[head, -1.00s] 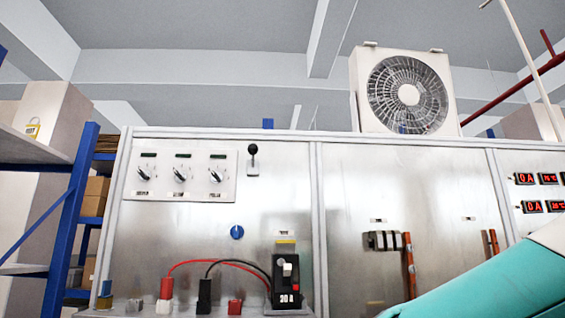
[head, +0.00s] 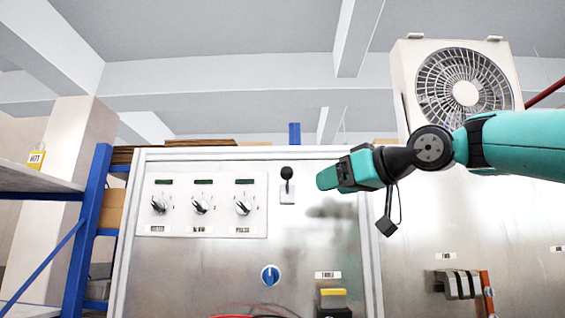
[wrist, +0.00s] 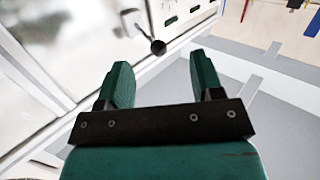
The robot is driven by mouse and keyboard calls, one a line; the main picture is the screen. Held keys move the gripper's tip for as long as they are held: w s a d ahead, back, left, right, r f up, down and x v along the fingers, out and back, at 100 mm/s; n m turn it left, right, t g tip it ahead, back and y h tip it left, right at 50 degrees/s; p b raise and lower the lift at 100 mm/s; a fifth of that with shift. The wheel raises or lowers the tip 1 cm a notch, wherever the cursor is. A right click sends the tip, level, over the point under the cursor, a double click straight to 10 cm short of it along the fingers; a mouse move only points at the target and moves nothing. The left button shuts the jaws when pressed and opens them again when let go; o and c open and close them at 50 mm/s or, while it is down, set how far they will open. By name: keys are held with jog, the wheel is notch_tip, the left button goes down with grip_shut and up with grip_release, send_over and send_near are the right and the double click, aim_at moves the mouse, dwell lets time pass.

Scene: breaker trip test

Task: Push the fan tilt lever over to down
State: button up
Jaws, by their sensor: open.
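The lever (head: 287,174) has a black ball knob on a short stem and stands knob-up from a small white plate on the metal panel, right of the dials. In the wrist view the lever knob (wrist: 158,47) shows just beyond the fingertips, roughly in line with the gap between them. My gripper (head: 327,179) is to the right of the lever in the head view, apart from it. In the wrist view my gripper (wrist: 160,75) has its two green fingers spread and nothing between them. The fan (head: 465,90) sits on top of the panel, in a white housing, behind my arm.
Three dials (head: 200,206) sit on a white plate left of the lever. A blue knob (head: 270,275) and a breaker with a yellow tab (head: 333,299) are lower down. A blue shelf frame (head: 95,215) stands at the left.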

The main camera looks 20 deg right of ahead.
aim_at(282, 175)
notch_tip(282, 175, up, 5)
jog(key=d+t, duration=0.1)
jog(key=shift+n+y, duration=0.3)
jog(key=p+x, duration=0.2)
jog(key=x, duration=0.3)
jog(key=p+x, duration=0.3)
jog(key=x, duration=0.2)
jog(key=p+x, duration=0.2)
jog(key=x, duration=0.4)
jog(key=shift+d+r+p, duration=0.1)
jog(key=shift+r+p, duration=0.15)
jog(key=shift+p, duration=0.15)
jog(key=shift+w+f, duration=0.15)
jog(key=shift+w, duration=0.2)
jog(key=shift+c, duration=0.2)
grip_shut()
